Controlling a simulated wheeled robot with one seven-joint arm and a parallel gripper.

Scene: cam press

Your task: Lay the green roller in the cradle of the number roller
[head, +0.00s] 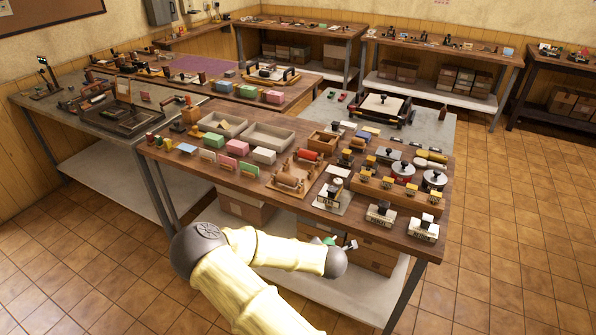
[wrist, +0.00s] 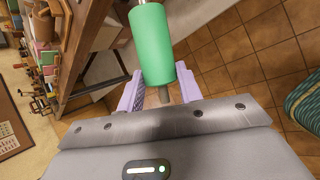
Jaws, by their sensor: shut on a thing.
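The green roller (wrist: 153,45) fills the upper middle of the wrist view, with a metal pin at its near end. My gripper (wrist: 160,88) has its pale purple fingers on either side of the roller's near end and is shut on it. In the head view a bit of green from the roller (head: 328,240) shows at the end of my arm, low in front of the table's front edge. Wooden stands with rollers stand on the table: one with a tan roller (head: 289,181) and one with a red roller (head: 307,155). I cannot tell which is the number roller's cradle.
The wooden table (head: 225,180) is crowded with stamps, ink pads and two grey trays (head: 268,137). Cardboard boxes (head: 245,207) sit on the shelf below. The tiled floor (head: 510,230) to the right is clear.

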